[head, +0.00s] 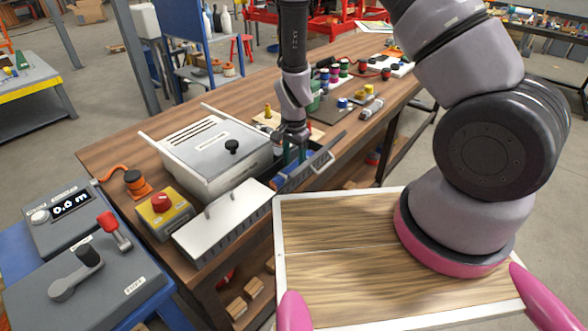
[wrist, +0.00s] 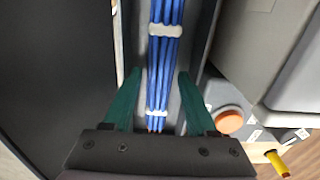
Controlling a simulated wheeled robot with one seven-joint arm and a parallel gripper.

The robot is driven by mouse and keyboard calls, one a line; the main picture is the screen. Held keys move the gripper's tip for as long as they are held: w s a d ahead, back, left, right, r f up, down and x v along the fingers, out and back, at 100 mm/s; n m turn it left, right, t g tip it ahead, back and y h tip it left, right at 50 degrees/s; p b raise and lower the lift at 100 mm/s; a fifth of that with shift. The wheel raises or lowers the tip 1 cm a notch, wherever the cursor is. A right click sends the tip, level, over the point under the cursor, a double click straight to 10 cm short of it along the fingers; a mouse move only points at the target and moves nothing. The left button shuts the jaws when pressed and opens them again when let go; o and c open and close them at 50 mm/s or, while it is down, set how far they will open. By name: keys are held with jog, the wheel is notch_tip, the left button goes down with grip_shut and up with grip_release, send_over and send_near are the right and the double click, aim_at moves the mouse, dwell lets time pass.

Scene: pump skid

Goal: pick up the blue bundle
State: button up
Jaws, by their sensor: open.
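The blue bundle (wrist: 163,65) is a set of blue strands with white ties, lying in a grey channel in the wrist view. My gripper (wrist: 161,85) is open, with one green finger on each side of the bundle. I cannot tell whether the fingers touch it. In the head view my gripper (head: 296,150) points down at a dark open box (head: 318,157) on the workbench. A little of the blue bundle (head: 291,178) shows there. The rest is hidden by the gripper and the box's parts.
A grey lidded box (head: 210,150) stands left of the gripper, with a white sloped cover (head: 222,222) in front. A yellow box with a red button (head: 162,208) is further left. Jars and small parts stand behind on the workbench (head: 120,150). An orange round button (wrist: 229,121) shows right of the fingers.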

jog(key=shift+f, duration=0.2)
grip_shut()
